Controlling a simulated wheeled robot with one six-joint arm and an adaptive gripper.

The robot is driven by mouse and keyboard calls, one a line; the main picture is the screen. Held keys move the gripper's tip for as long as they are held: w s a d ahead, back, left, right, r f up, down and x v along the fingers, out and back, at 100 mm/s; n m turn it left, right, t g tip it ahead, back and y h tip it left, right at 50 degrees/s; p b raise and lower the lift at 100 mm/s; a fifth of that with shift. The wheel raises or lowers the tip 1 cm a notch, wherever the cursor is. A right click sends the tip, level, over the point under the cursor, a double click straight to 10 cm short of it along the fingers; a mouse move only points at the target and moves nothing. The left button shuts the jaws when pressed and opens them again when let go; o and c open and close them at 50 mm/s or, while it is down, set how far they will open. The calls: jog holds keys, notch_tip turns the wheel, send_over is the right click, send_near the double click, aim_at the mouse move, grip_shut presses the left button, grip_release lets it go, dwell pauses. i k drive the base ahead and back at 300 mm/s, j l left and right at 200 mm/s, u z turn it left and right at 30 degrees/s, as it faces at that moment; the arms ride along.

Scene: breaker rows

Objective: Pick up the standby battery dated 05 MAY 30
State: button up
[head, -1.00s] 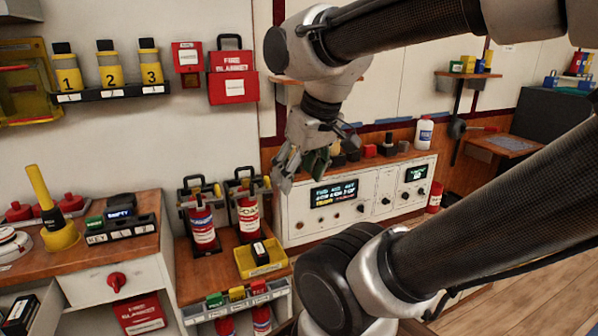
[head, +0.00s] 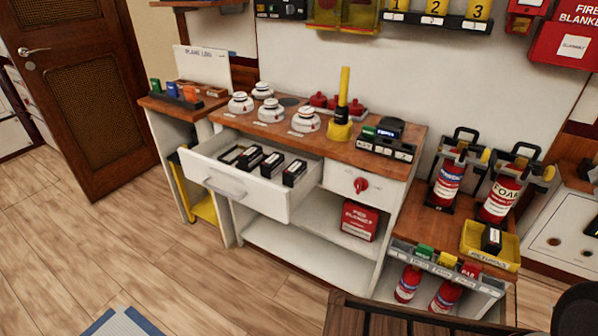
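Several black blocks with pale labels, which look like batteries, lie in the open white drawer (head: 233,184) of the cabinet. The nearest right block (head: 294,173) stands apart from the block at the middle (head: 272,165) and those further left (head: 250,157). Another black block (head: 491,239) sits in a yellow tray (head: 476,257) at the right. The dates are too small to read, so I cannot tell which is 05 MAY 30. My gripper is not in view.
White round detectors (head: 306,119) and a yellow handled tool (head: 342,115) stand on the cabinet top. Red extinguishers (head: 447,184) stand at the right. A brown slatted surface (head: 400,318) is at the front. Wooden floor (head: 130,240) is clear before the open drawer.

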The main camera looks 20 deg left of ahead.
aim_at(292, 176)
jog(key=i+j, duration=0.1)
jog(key=j, duration=2.1)
jog(key=i+j, duration=0.15)
jog(key=j, duration=1)
